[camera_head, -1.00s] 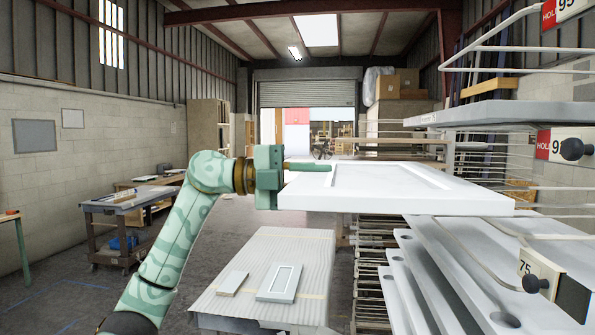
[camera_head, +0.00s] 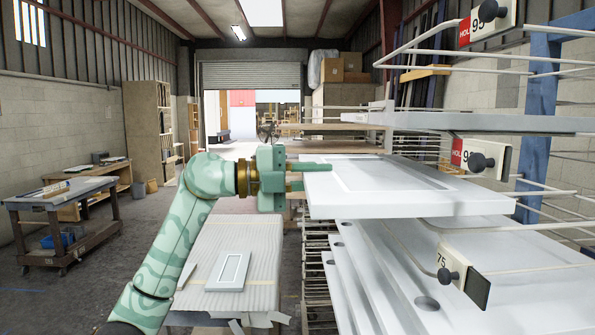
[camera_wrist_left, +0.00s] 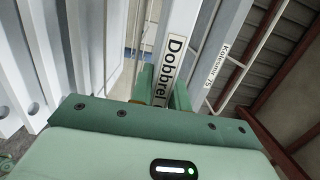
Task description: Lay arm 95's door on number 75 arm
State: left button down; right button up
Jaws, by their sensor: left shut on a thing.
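My left gripper (camera_head: 312,177) is shut on the left edge of a white panelled door (camera_head: 430,197) and holds it about level. The door lies over the lower rack level, above the number 75 arm (camera_head: 432,240), whose tag (camera_head: 446,262) reads 75. I cannot tell whether the door touches the arm. A higher tag (camera_head: 480,155) with a red hold mark starts with 9; its second digit is partly hidden by a black knob. In the left wrist view, the gripper (camera_wrist_left: 160,88) is at a door edge labelled Dobbrel (camera_wrist_left: 171,70). My right gripper is not in view.
Large white panels (camera_head: 375,270) fill the rack below the held door. Another slab (camera_head: 460,121) is above it. A padded cart (camera_head: 250,255) with a small panelled door (camera_head: 229,270) stands left of the rack. A dark trolley (camera_head: 60,220) is at far left.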

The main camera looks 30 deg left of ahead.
pick_arm(q)
jog(key=x, duration=0.3)
jog(key=p+x, duration=0.1)
jog(key=x, duration=0.2)
jog(key=s+p+x, duration=0.1)
jog(key=x, duration=0.3)
jog(key=shift+d+r, duration=0.2)
jog(key=shift+d, duration=0.15)
jog(key=shift+w+d+f, duration=0.15)
jog(key=shift+w+f, duration=0.05)
jog(key=shift+f, duration=0.25)
jog(key=shift+f+b, duration=0.5)
jog(key=shift+f, duration=0.3)
jog(key=shift+f, duration=0.25)
jog(key=c, duration=1.3)
grip_release()
jog(key=shift+s, duration=0.1)
jog(key=shift+o, duration=0.2)
jog(key=b, duration=0.2)
send_near(374, 174)
jog(key=shift+w+f, duration=0.3)
jog(key=shift+f, duration=0.45)
jog(key=shift+w+f, duration=0.25)
jog(key=shift+f, duration=0.55)
jog(key=shift+d, duration=0.1)
